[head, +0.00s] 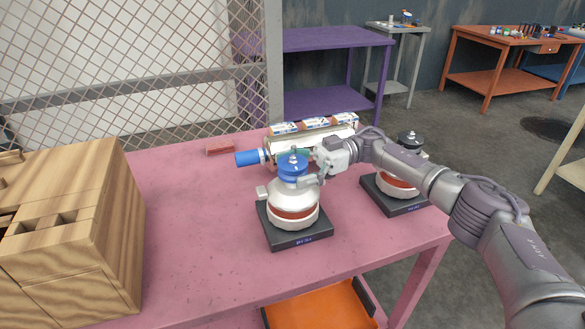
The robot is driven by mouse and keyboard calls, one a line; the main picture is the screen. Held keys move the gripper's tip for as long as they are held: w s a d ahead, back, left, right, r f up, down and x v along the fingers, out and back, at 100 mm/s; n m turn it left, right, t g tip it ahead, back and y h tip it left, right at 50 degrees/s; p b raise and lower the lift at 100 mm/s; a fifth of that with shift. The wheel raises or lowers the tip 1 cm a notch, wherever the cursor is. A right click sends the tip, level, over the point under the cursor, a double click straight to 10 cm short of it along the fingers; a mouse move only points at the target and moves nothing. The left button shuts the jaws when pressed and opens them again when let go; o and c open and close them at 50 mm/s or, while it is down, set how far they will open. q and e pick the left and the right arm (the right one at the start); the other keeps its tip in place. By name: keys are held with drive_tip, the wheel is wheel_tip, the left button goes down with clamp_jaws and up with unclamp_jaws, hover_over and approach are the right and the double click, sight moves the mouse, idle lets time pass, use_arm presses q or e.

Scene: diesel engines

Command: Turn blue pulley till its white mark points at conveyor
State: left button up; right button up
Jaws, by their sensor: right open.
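The blue pulley (289,174) sits on top of a white, rounded engine unit (291,204) on a dark base plate. A small light bolt head shows at its centre; I cannot make out the white mark's direction. The thing that looks like the conveyor (335,131) lies just behind, carrying several white and blue items. My right gripper (313,180) comes in from the right and is open at the pulley's right side. Its fingers are small here, so I cannot tell whether they touch the pulley or the housing. My left gripper is not in view.
A second unit with a black pulley (411,139) stands to the right, close to my right arm. A wooden cabinet (121,235) stands left. The pink table (185,230) is clear between them; a mesh fence stands behind.

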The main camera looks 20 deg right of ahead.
drive_tip(key=shift+r, duration=0.1)
wheel_tip(320, 180, up, 10)
drive_tip(key=shift+f, duration=0.1)
idle(0.3)
